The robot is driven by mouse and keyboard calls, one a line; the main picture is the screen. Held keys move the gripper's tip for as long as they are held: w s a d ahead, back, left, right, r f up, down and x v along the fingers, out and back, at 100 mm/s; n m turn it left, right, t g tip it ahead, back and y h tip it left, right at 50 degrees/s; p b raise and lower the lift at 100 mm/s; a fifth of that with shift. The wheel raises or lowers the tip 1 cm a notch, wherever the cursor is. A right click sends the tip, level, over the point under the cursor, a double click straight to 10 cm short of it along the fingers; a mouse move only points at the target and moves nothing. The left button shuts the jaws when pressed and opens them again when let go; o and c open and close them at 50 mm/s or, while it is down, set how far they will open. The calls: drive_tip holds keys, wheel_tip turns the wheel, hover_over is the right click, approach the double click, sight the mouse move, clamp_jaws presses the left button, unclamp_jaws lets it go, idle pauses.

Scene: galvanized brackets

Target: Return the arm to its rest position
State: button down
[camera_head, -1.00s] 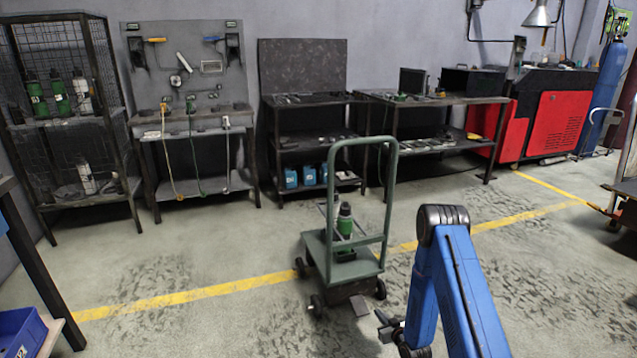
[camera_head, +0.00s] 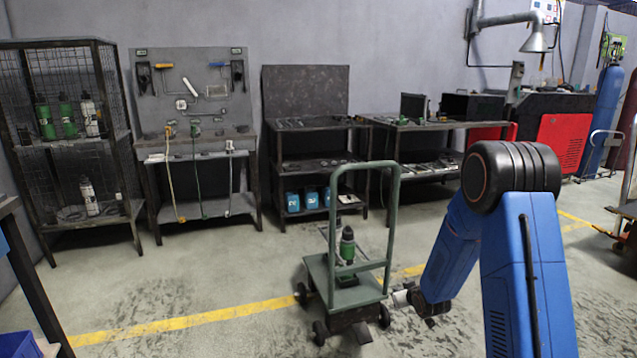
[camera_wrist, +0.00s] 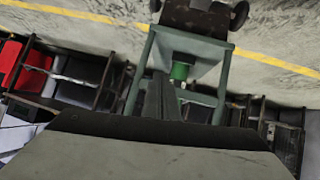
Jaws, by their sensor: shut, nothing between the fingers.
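My blue arm (camera_head: 525,270) rises at the right of the head view, its black elbow joint high and its forearm sloping down to the left. A pale wrist part (camera_head: 401,297) shows just right of the green trolley; the fingers cannot be made out there. In the wrist view my gripper (camera_wrist: 161,85) is shut and empty, its fingers together over the image of the trolley frame (camera_wrist: 222,85). I cannot tell the gap between them and the trolley.
The green trolley (camera_head: 318,270) carries a green-and-black bottle (camera_head: 347,246). Behind it stand a wire-mesh shelf (camera_head: 112,135), a tool bench (camera_head: 245,135) and dark worktables (camera_head: 440,124). A table edge (camera_head: 40,280) is at left. Floor left of the trolley is clear.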

drive_tip(key=s+d+r+m+g+h, duration=0.1)
drive_tip(key=s+r+m+g+h, duration=0.15)
drive_tip(key=s+r, duration=1.85)
drive_tip(key=s+r+g, duration=0.2)
drive_tip(key=s+r, duration=0.1)
drive_tip(key=s, duration=1.2)
drive_tip(key=s+a+r+g+y, duration=0.1)
drive_tip(key=s+r, duration=0.3)
drive_tip(key=s, duration=1.2)
drive_tip(key=shift+a+r+m+g, duration=0.25)
drive_tip(key=shift+m+g, duration=0.1)
drive_tip(key=shift+m, duration=0.1)
